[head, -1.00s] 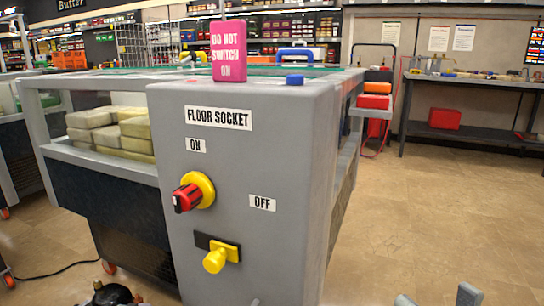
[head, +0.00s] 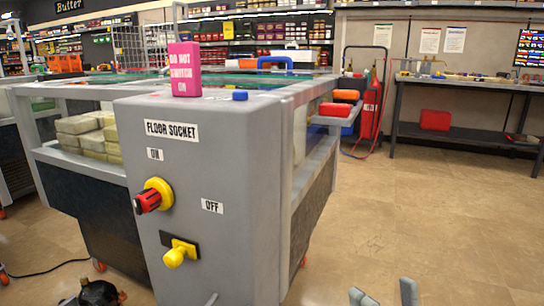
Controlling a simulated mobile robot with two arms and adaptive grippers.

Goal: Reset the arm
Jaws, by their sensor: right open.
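My right gripper (head: 384,296) shows at the bottom edge, right of the grey cabinet. Its two grey fingertips stand apart with nothing between them. A small grey tip (head: 212,299) at the bottom edge in front of the cabinet looks like part of my left gripper; its jaws are hidden. The grey floor socket cabinet (head: 225,130) carries ON and OFF labels. A red and black knob on a yellow collar (head: 153,196) sits below ON. A yellow knob on a black plate (head: 178,253) sits lower. No arm is identifiable as a separate task object.
A pink "DO NOT SWITCH ON" block (head: 184,70) and a blue cap (head: 240,95) are on the cabinet top. A dark object (head: 98,293) is at the bottom left. A workbench (head: 465,81) stands at the back right. The tiled floor between is clear.

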